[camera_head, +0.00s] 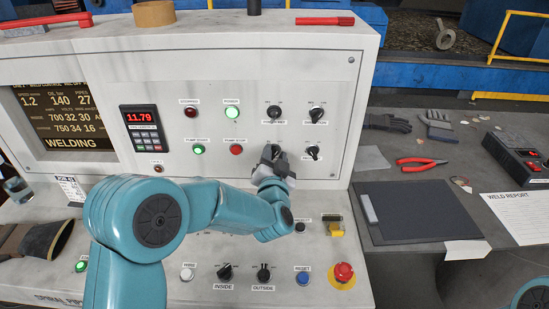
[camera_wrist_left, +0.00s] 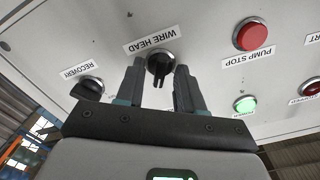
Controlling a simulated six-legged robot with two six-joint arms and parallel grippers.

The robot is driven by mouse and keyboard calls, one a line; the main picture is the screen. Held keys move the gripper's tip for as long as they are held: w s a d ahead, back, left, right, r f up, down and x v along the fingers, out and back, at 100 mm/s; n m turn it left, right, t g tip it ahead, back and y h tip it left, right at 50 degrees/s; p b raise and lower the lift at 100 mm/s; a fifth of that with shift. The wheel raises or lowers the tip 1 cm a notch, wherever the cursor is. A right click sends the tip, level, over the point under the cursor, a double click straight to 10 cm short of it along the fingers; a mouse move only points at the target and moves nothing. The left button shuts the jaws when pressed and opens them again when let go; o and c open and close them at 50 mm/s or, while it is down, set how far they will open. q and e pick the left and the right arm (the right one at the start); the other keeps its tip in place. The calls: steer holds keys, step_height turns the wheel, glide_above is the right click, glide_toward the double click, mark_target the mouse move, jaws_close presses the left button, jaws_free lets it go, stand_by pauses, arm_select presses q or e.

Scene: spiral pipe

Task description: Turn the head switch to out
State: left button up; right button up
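The wire head switch (camera_wrist_left: 160,65) is a black rotary knob on the upright panel, with its WIRE HEAD label beside it in the left wrist view. My left gripper (camera_head: 271,152) is at this switch and hides most of it in the head view. In the left wrist view the two fingers of my left gripper (camera_wrist_left: 159,74) stand apart, one on each side of the knob, with a gap showing on both sides. The position words around the switch cannot be read. My right gripper is not in view.
The recovery switch (camera_head: 313,152) is close to the right, and two more knobs sit above. The red pump stop button (camera_head: 236,149) is to the left. Below, the sloped desk carries a red emergency button (camera_head: 343,272). Pliers (camera_head: 421,163) lie on the right-hand table.

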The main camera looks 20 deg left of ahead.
arm_select(q)
steer(key=b+v, duration=0.2)
steer(key=v, duration=1.4)
steer(key=shift+s+b, duration=0.15)
steer(key=shift+b, duration=0.2)
